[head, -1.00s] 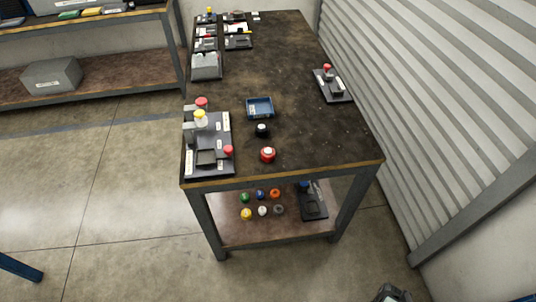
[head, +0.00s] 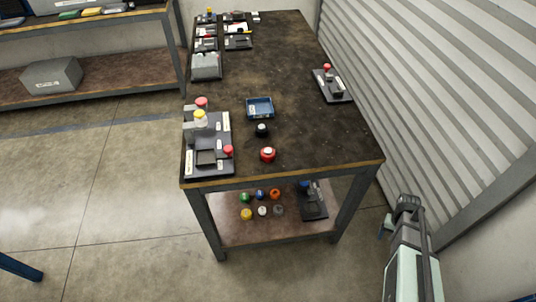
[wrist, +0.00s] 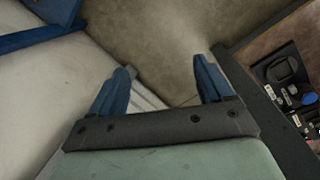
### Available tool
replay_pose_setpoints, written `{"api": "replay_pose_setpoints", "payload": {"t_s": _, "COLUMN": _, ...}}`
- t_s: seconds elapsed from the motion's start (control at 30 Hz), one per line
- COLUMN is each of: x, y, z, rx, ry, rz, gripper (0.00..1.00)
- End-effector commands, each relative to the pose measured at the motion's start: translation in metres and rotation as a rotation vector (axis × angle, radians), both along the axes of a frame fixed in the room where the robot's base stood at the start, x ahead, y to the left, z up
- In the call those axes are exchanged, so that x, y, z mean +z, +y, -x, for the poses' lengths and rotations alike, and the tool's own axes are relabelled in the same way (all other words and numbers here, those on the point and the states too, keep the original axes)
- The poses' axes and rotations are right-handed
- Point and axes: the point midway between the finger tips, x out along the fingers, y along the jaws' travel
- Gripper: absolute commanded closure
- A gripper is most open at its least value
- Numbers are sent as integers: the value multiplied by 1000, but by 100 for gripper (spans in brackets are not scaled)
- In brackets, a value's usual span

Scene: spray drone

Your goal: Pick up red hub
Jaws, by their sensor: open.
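The red hub (head: 268,154) is a small red round piece with a pale top. It stands on the dark table top (head: 300,110) near its front edge, just in front of a black hub (head: 262,130). My gripper (head: 389,227) is at the lower right of the head view, off the table's front right corner and well apart from the red hub. In the wrist view my gripper (wrist: 162,78) shows two blue fingers spread wide with nothing between them. The red hub does not show in the wrist view.
A black fixture board (head: 222,125) with red and yellow knobs stands left of the hubs. A blue tray (head: 260,107) lies behind them. A smaller fixture (head: 333,86) sits at the right edge. Several coloured hubs lie on the lower shelf (head: 260,232). A corrugated wall (head: 440,100) rises on the right.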

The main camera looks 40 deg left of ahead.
Motion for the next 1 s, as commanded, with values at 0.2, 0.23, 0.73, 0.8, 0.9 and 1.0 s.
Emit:
{"api": "replay_pose_setpoints", "payload": {"t_s": 0.2, "x": 56, "y": 29, "z": -79, "rx": 42, "ry": -120, "rz": 10, "gripper": 20}}
{"api": "replay_pose_setpoints", "payload": {"t_s": 0.23, "x": 64, "y": 33, "z": -88, "rx": 48, "ry": -136, "rz": 10, "gripper": 20}}
{"api": "replay_pose_setpoints", "payload": {"t_s": 0.73, "x": 233, "y": 120, "z": -198, "rx": 113, "ry": -391, "rz": 10, "gripper": 20}}
{"api": "replay_pose_setpoints", "payload": {"t_s": 0.8, "x": 258, "y": 138, "z": -194, "rx": 103, "ry": -418, "rz": 2, "gripper": 20}}
{"api": "replay_pose_setpoints", "payload": {"t_s": 0.9, "x": 291, "y": 163, "z": -188, "rx": 90, "ry": -455, "rz": -12, "gripper": 20}}
{"api": "replay_pose_setpoints", "payload": {"t_s": 1.0, "x": 307, "y": 199, "z": -173, "rx": 90, "ry": -446, "rz": -35, "gripper": 20}}
